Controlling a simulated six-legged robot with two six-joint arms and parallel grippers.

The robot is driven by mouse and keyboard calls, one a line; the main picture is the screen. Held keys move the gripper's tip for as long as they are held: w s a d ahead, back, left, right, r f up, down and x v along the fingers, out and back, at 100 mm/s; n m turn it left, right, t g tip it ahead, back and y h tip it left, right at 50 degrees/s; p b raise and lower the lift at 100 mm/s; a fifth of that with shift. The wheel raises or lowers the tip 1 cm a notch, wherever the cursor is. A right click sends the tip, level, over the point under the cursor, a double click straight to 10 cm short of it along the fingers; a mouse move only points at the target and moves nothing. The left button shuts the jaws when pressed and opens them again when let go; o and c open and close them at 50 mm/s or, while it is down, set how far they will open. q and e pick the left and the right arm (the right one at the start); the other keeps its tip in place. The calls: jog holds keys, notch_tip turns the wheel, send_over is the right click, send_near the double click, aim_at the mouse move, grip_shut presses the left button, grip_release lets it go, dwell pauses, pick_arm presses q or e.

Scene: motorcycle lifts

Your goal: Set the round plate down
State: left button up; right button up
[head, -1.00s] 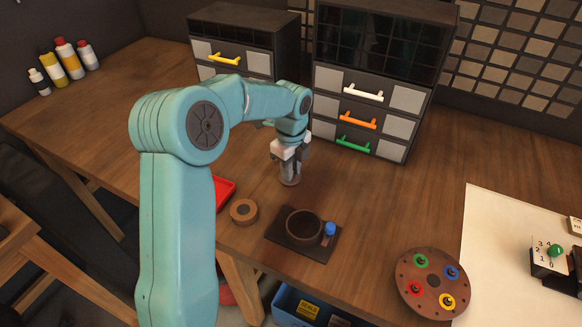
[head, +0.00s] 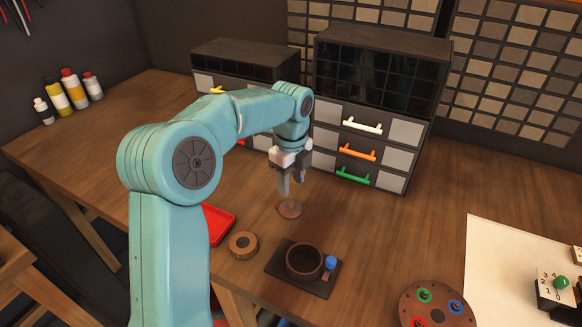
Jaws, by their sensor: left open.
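A small round brown plate (head: 290,209) lies flat on the wooden bench, in the open area in front of the drawer cabinets. My left gripper (head: 291,187) is just above it, pointing down, with its two grey fingers apart and nothing between them. The fingertips look clear of the plate, with a small gap. A larger round brown disc (head: 437,313) with coloured rings lies at the lower right, cut off by the frame's bottom edge. My right gripper is not in view.
A tan ring (head: 243,245) and red tray (head: 220,226) are to the left. Drawer cabinets (head: 397,161) stand behind.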

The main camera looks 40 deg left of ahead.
pick_arm(q)
jog(key=shift+r, duration=2.35)
